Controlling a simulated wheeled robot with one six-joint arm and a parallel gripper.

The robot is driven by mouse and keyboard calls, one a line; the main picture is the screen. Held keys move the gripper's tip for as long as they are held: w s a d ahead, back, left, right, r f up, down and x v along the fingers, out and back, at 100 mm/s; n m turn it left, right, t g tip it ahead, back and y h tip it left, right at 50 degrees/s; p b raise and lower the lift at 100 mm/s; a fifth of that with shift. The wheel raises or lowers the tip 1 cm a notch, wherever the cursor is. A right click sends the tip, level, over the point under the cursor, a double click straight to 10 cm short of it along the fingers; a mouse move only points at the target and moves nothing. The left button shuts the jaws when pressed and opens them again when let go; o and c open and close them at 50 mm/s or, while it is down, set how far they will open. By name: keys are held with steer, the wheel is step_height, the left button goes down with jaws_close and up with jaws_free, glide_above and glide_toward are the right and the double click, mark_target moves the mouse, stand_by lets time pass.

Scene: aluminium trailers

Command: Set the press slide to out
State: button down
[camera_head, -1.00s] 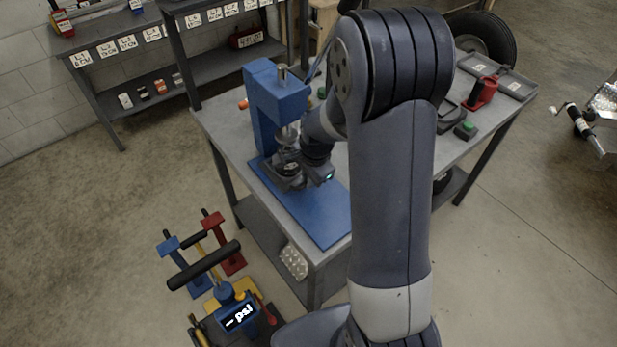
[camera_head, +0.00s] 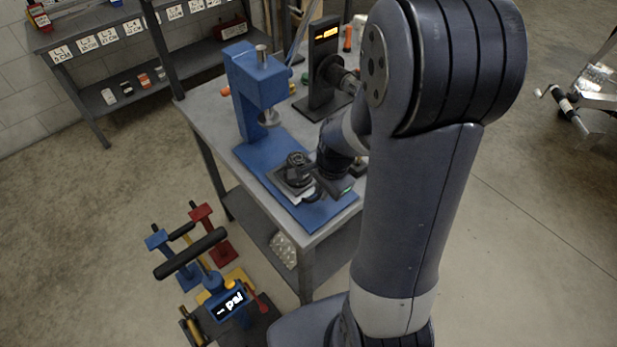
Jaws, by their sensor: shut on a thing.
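The blue press (camera_head: 258,85) stands on the grey workbench, with its ram (camera_head: 269,117) above a long blue base plate (camera_head: 253,157). The press slide (camera_head: 289,178), a dark carriage with a round dark part on top, sits on the front part of the base plate, clear of the ram. My gripper (camera_head: 313,190) is at the slide's near right side and is shut on it. The fingertips are small in this view, and the exact grip point is hard to make out.
A black stand with an orange display (camera_head: 326,60) stands behind the press on the bench (camera_head: 205,105). A floor pump with a display (camera_head: 230,302) and blue and red stands are on the floor at lower left. Shelves (camera_head: 110,30) are at the back left.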

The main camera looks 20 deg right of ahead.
steer(key=shift+s+d, duration=0.3)
steer(key=shift+s, duration=0.45)
steer(key=shift+s+d, duration=0.3)
steer(key=shift+s, duration=0.5)
steer(key=shift+s+d, duration=0.3)
steer(key=shift+s, duration=0.45)
steer(key=c, duration=1.5)
jaws_free()
steer(key=shift+s+d, duration=0.1)
steer(key=shift+s, duration=0.05)
step_height(320, 180, up, 11)
steer(key=s, duration=0.1)
steer(key=shift+s+d+f+p, duration=0.2)
steer(key=shift+s+d+p, duration=0.15)
steer(key=shift+f, duration=0.1)
